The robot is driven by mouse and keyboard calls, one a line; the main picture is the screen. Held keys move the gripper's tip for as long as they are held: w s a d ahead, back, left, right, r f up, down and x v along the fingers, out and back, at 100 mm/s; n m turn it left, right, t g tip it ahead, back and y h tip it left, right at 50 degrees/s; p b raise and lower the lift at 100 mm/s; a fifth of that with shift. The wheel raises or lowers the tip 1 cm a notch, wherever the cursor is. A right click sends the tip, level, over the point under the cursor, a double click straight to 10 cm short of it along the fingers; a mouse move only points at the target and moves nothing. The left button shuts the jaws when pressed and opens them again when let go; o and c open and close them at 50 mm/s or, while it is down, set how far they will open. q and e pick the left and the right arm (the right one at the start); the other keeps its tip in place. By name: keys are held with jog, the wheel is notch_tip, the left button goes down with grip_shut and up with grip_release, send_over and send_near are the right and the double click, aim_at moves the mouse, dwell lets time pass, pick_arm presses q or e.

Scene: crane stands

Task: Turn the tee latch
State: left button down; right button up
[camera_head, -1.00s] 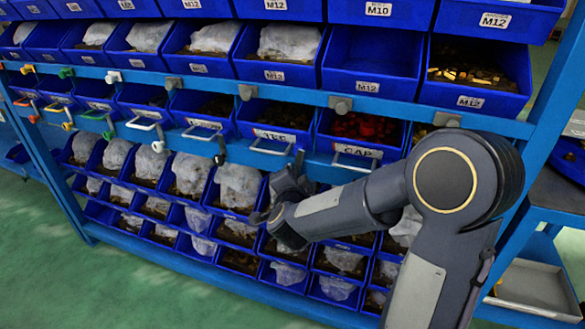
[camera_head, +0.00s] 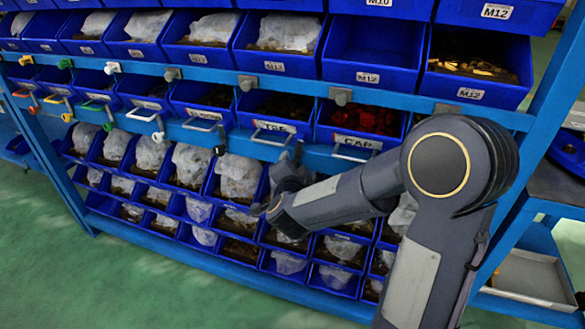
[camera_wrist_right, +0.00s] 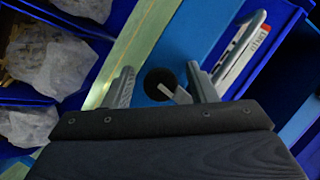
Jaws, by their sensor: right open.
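The tee latch, a round black knob (camera_wrist_right: 158,83) with a pale bar (camera_wrist_right: 178,96), is on the blue rail in the right wrist view. A bin labelled TEE (camera_head: 277,129) with a grey handle (camera_head: 268,136) is just up and left of my right gripper in the head view. My right gripper (camera_head: 286,168) is at the rail there and hides the latch. In the wrist view its two fingers (camera_wrist_right: 160,76) stand open, one each side of the knob. The pale bar lies close to the right finger; I cannot tell if they touch. My left gripper is not in view.
The CAP bin (camera_head: 361,129) with red parts is right of the TEE bin. Other latches sit along the same rail, including a black one (camera_head: 219,150) and a white one (camera_head: 158,136). Bins with plastic bags (camera_head: 239,178) lie below. Green floor (camera_head: 60,270) is free at left.

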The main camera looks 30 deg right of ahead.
jog(key=p+v, duration=0.1)
jog(key=v, duration=0.6)
jog(key=shift+s+a, duration=0.25)
jog(key=shift+s, duration=0.1)
jog(key=shift+r, duration=0.1)
